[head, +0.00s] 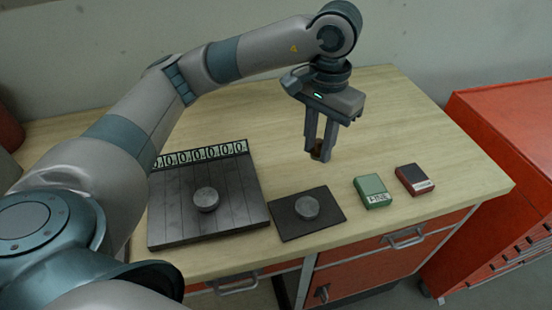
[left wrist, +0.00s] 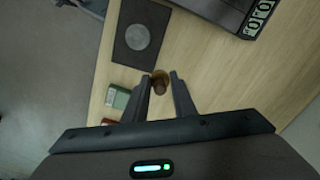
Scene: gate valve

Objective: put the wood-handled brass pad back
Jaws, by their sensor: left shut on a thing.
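My left gripper (head: 319,150) is over the back right part of the wooden table, pointing down. Its fingers are shut on the small wood-handled brass pad (head: 316,154). In the left wrist view the brown handle and a brass rim of the pad (left wrist: 160,84) show between the fingertips. I cannot tell whether the pad touches the table or hangs just above it. A dark square mat (head: 286,226) with a grey metal disc (head: 307,207) on it lies in front of the gripper. My right gripper is not in view.
A dark slatted board (head: 168,205) with a round grey piece (head: 206,199) and a numbered strip (head: 200,155) lies at the left. A green box (head: 372,191) and a dark red box (head: 414,180) stand at the right. A red cabinet (head: 505,170) stands beside the table. The back right tabletop is clear.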

